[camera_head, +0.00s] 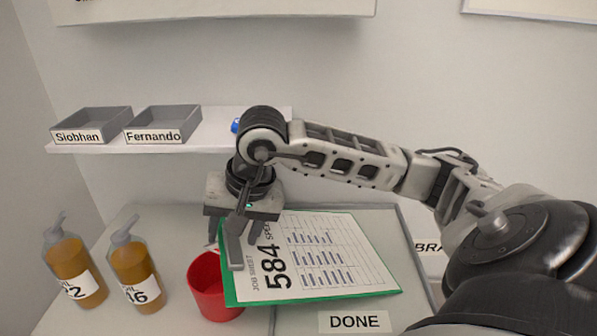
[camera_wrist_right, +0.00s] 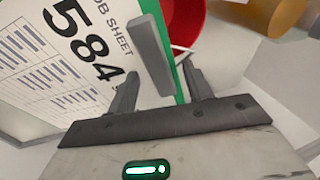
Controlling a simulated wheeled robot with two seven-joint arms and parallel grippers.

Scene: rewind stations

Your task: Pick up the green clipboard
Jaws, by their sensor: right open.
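The green clipboard (camera_head: 330,265) carries a white job sheet marked 584. It lies face up in the head view, right of the red cup (camera_head: 212,292), and its left edge overlaps the cup. Whether it rests on the cup I cannot tell. My right gripper (camera_head: 238,248) is open at the clipboard's upper left edge, with a finger over the sheet. In the right wrist view, the clipboard (camera_wrist_right: 62,78) fills the left side and its green edge runs between the fingers of the gripper (camera_wrist_right: 160,85). I see no firm contact. My left gripper is not in view.
Two amber pump bottles, one at the far left (camera_head: 72,275) and one beside it (camera_head: 136,275), stand left of the cup. A shelf (camera_head: 200,143) above holds grey trays labelled Siobhan (camera_head: 92,124) and Fernando (camera_head: 163,124). A DONE label (camera_head: 353,322) is at the front.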

